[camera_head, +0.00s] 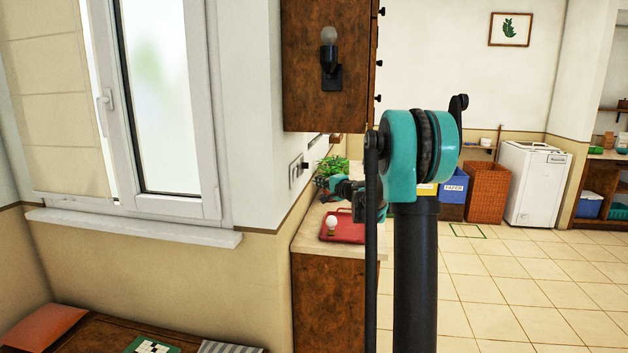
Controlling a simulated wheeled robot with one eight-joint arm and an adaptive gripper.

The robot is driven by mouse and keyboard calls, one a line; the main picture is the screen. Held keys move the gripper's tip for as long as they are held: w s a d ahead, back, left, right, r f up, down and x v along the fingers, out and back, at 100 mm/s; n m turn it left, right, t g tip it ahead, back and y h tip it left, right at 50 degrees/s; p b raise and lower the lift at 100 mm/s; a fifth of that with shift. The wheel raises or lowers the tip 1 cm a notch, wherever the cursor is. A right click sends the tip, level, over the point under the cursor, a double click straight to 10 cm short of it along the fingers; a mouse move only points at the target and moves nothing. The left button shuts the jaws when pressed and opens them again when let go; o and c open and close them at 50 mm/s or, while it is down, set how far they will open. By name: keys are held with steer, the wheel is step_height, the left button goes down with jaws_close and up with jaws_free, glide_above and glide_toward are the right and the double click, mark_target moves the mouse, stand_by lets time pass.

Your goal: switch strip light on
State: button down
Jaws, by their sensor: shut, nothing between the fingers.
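I cannot clearly make out a strip light; the underside of the dark wooden wall cabinet (327,75) is mostly out of sight. A pale wall plate (294,175) with a small dark part sits on the wall below the cabinet, and I cannot tell whether it is a switch or a socket. My gripper (328,197) is small and partly hidden by my own arm. It is above the counter, in front of the plant, and appears shut and empty. I cannot tell whether it touches anything.
The counter (308,244) bears a red tray (350,227), a pale bulb-like object (332,222) and a green plant (331,166). A dark wall lamp (330,66) is on the cabinet side. A window (165,95) is left. Open tiled floor lies right.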

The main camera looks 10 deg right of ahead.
steer(key=v, duration=0.7)
steer(key=shift+d+f, duration=0.2)
steer(key=shift+f, duration=0.4)
steer(key=s+a+f+n+g+h, duration=0.1)
steer(key=s+a+f+n+g, duration=0.15)
steer(key=s+f, duration=0.4)
steer(key=s+a+f+n+g, duration=0.2)
steer(key=s+a+f+n, duration=0.1)
steer(key=s, duration=0.6)
steer(key=s+a+f+n+g+h, duration=0.1)
steer(key=s+a+f+n+g, duration=0.2)
steer(key=s, duration=0.5)
steer(key=s+d+f+n+g+h, duration=0.1)
steer(key=s+d+f+h, duration=0.2)
steer(key=s+f, duration=0.4)
steer(key=s+d+f+n+g+h, duration=0.2)
steer(key=s+d+f, duration=0.3)
steer(key=s, duration=0.9)
steer(key=shift+s+d+f+h, duration=0.15)
steer(key=shift+s+f+h, duration=0.2)
steer(key=shift+f, duration=0.65)
steer(key=shift+w+g, duration=0.1)
steer(key=shift+g, duration=0.15)
